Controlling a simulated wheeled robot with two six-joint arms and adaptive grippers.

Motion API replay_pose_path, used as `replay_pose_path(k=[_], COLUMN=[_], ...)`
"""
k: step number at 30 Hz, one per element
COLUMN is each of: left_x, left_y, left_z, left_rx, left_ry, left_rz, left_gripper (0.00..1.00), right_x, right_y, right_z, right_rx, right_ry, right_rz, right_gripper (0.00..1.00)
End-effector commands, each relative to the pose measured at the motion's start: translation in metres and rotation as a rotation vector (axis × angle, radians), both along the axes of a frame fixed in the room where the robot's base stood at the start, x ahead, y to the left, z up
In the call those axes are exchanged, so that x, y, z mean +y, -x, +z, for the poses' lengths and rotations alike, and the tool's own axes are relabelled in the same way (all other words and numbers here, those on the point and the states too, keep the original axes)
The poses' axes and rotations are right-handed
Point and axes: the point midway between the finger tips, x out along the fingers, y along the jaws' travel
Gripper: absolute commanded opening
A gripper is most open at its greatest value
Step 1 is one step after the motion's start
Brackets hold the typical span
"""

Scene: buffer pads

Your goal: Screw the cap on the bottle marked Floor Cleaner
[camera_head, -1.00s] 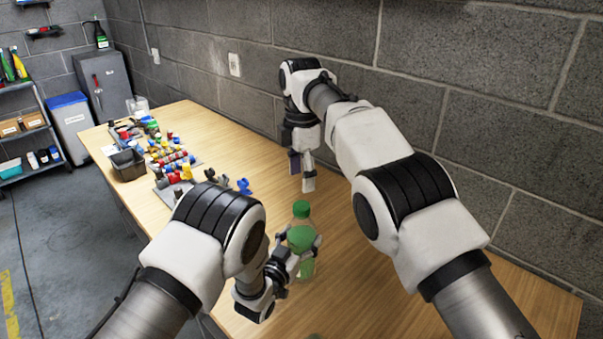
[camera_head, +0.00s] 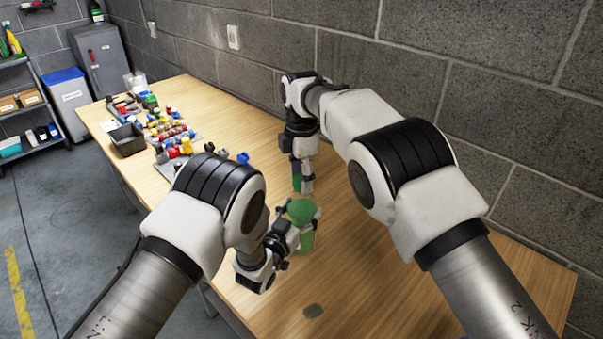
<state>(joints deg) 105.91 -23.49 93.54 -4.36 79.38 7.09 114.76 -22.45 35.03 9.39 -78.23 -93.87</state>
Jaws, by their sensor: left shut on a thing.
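The bottle (camera_head: 301,212) is translucent green and stands upright on the table. Its label cannot be read. My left gripper (camera_head: 304,222) is shut around its body from the left and front. A green top (camera_head: 297,183), seemingly a cap, shows above the body; whether it is threaded on cannot be told. My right gripper (camera_head: 302,180) points down at the bottle's top, its visible finger overlapping the right side of the green top. Contact and jaw opening are unclear. A small purple patch shows by its fingers.
The wooden table (camera_head: 390,290) is clear at the front and right. Several coloured parts (camera_head: 170,135) and a dark bin (camera_head: 127,139) are at the far left. A block wall (camera_head: 400,90) runs behind.

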Motion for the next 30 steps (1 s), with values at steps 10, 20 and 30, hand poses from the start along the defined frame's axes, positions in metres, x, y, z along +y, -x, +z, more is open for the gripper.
replay_pose_path(k=[10,20,30], left_x=[0.0,-0.0001,-0.0003], left_y=[-0.0002,-0.0002,-0.0001], left_z=[0.0008,0.0008,0.0009], left_rx=[-0.002,-0.002,-0.002], left_ry=[0.001,0.001,0.0], left_rz=[0.0,0.0,-0.001], left_gripper=[0.0,0.0,0.0], right_x=[-0.0001,0.0,0.0005], right_y=[-0.0001,-0.0001,-0.0004], right_z=[0.0002,-0.0004,-0.0011], right_rx=[0.0,0.0,-0.001], right_ry=[0.0,0.0,0.0], right_rz=[-0.019,-0.764,-1.858], right_gripper=[0.02,0.02,0.02])
